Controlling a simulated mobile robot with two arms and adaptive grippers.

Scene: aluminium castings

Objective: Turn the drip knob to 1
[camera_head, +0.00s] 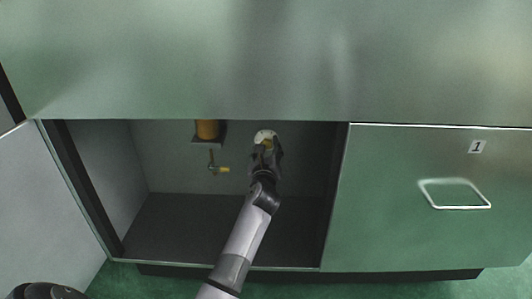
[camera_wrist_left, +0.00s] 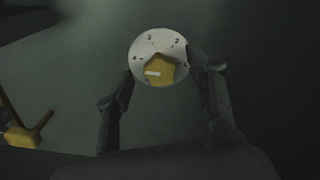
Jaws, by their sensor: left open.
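The drip knob is yellow (camera_wrist_left: 160,70) with a white mark that points to the left in the left wrist view. It sits on a round white dial (camera_wrist_left: 157,42) with small dark numerals, of which a 2 and a 3 seem to show near the top. The dial (camera_head: 264,136) also shows on the back wall of the open cabinet in the head view. My left gripper (camera_wrist_left: 160,63) is open, with one finger on each side of the dial. I cannot tell whether the fingers touch the knob. My right gripper is not in view.
Left of the dial are a yellow cylinder (camera_head: 207,130) on a small bracket and a valve with a yellow handle (camera_head: 222,169). The cabinet floor (camera_head: 190,225) is bare. An open door (camera_head: 45,200) stands at left; a closed door marked 1 (camera_head: 400,220) is at right.

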